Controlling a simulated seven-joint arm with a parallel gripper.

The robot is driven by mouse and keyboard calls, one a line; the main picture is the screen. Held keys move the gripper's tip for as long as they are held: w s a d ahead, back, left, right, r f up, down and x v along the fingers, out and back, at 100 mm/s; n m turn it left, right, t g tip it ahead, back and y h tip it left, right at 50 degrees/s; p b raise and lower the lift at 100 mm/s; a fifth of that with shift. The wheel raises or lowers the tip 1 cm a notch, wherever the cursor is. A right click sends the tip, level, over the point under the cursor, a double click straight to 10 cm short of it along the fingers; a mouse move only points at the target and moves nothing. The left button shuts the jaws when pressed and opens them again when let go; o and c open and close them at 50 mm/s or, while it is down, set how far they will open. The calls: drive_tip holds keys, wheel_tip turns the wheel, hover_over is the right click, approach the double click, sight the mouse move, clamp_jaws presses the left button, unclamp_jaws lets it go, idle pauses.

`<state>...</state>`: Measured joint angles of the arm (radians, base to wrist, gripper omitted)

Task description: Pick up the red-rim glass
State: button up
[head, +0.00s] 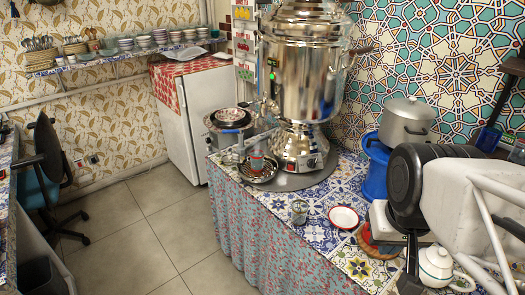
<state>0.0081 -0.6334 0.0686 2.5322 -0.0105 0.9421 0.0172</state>
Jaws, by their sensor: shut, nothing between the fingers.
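A small glass with a red rim (257,161) stands on the round metal tray (262,177) in front of the samovar (302,75). A second, clear small glass (299,212) stands apart on the patterned tiles near the table's front edge, and I see no red rim on it. I cannot make out my gripper in the head view. Nothing is seen touching the red-rim glass.
A white saucer with a red rim (343,217) lies right of the clear glass. A black pan (404,183), a grey pot (407,122) and a white teapot (436,267) crowd the right side. Bowls (230,119) stand left of the samovar. The tiles between tray and saucer are mostly clear.

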drive_tip(key=o, duration=1.7)
drive_tip(key=shift+c, duration=0.2)
drive_tip(key=w+a+f+n+y, duration=0.1)
drive_tip(key=w+a+n+y, duration=0.3)
drive_tip(key=w, duration=0.7)
drive_tip(key=w+a+f+n+y, duration=0.15)
drive_tip(key=w+a, duration=0.45)
drive_tip(key=w, duration=0.6)
drive_tip(key=w+a+f+n+y, duration=0.1)
drive_tip(key=w+a+n+y, duration=0.25)
drive_tip(key=w, duration=0.75)
drive_tip(key=w+a+f+n+y, duration=0.1)
drive_tip(key=w+a+f, duration=0.25)
drive_tip(key=w, duration=0.35)
drive_tip(key=w+a+f+n+y, duration=0.1)
drive_tip(key=w+a+f+n, duration=0.15)
drive_tip(key=w+f, duration=0.35)
drive_tip(key=n+t+y, duration=0.1)
drive_tip(key=t+y, duration=0.1)
approach(257, 161)
drive_tip(key=w+a, duration=0.2)
drive_tip(key=w, duration=0.2)
drive_tip(key=shift+s+a+r, duration=0.2)
drive_tip(key=shift+s+r, duration=0.05)
drive_tip(key=shift+r, duration=0.1)
drive_tip(key=shift+a, duration=0.1)
